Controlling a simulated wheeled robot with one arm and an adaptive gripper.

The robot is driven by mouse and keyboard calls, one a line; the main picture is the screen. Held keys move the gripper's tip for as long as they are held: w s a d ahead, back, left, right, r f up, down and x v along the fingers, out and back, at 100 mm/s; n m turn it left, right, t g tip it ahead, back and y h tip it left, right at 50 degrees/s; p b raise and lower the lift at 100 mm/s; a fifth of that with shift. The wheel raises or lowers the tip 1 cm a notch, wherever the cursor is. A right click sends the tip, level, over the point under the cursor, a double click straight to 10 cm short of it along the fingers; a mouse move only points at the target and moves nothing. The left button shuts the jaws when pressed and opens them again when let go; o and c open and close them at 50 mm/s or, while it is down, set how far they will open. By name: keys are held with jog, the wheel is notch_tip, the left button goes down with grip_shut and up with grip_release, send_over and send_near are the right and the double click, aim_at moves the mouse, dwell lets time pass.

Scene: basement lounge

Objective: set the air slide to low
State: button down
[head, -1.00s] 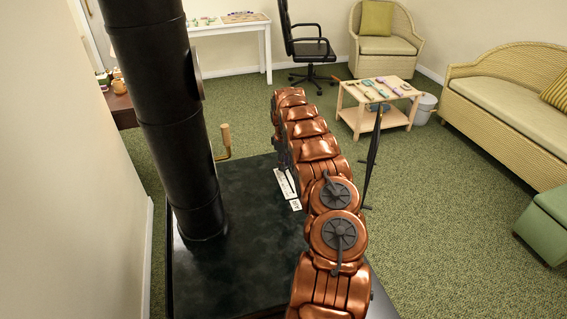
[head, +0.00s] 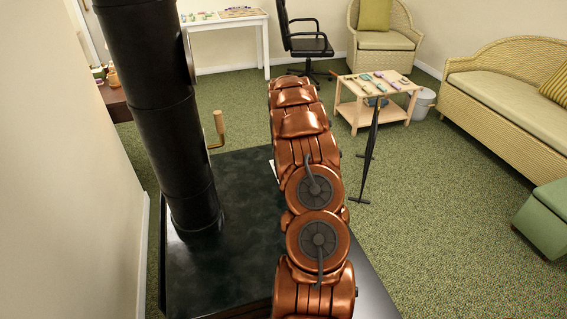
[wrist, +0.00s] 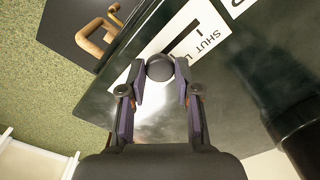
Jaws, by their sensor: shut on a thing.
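The air slide's dark round knob (wrist: 160,68) sits between my gripper's fingertips (wrist: 158,80) in the wrist view. My gripper is shut on it. The knob stands over a white label plate (wrist: 182,47) with a dark slot line and the word SHUT beside it. The other setting words are hidden or cannot be read. The plate lies on the dark green stove top (wrist: 95,104), which also shows in the head view (head: 245,200). In the head view my copper-coloured arm hides the gripper and knob, and only a sliver of white label shows beside the arm.
A black stove pipe (head: 165,110) rises left of my arm, and its base shows in the wrist view (wrist: 300,130). A wooden coil handle (head: 218,130) sticks up past the stove's far edge. A small table (head: 352,113) and wicker sofa (head: 510,105) stand beyond open carpet.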

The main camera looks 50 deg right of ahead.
jog(key=shift+s+a, duration=0.25)
jog(key=shift+s, duration=0.25)
jog(key=c, duration=0.8)
grip_release()
jog(key=shift+w, duration=0.1)
notch_tip(320, 180, up, 12)
jog(key=shift+r, duration=0.1)
